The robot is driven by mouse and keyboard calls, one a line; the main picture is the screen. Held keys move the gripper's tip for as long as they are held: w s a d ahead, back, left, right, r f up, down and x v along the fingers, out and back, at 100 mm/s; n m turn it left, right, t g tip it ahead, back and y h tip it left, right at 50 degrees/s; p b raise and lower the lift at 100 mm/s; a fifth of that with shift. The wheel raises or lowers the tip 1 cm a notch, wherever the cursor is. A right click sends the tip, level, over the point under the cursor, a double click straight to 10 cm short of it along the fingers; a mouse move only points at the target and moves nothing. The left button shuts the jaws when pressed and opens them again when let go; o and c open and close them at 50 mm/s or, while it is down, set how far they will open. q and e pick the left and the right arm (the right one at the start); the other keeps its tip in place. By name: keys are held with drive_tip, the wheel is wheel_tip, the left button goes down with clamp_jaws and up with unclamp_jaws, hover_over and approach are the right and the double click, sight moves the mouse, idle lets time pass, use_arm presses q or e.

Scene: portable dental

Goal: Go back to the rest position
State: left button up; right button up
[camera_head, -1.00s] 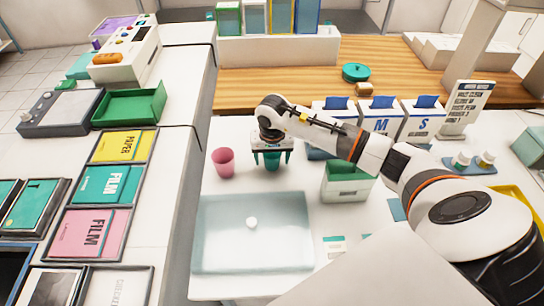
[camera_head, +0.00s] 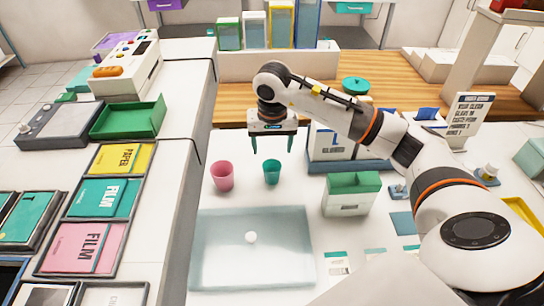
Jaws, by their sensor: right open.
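My right gripper (camera_head: 272,142) is in the head view, with its arm coming in from the right. It points down with its two teal fingers apart and nothing between them. It is above and just behind a small teal cup (camera_head: 272,172), which stands upright on the white table. A pink cup (camera_head: 222,176) stands upright to the left of the teal one. My left gripper is not in view.
A pale translucent tray (camera_head: 215,265) with a small white ball lies in front of the cups. A green-topped box (camera_head: 350,194) stands to the right, glove boxes (camera_head: 330,142) behind it. A left counter holds an empty green tray (camera_head: 130,117) and film folders (camera_head: 100,198).

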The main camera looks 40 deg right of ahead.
drive_tip(key=shift+r, duration=0.4)
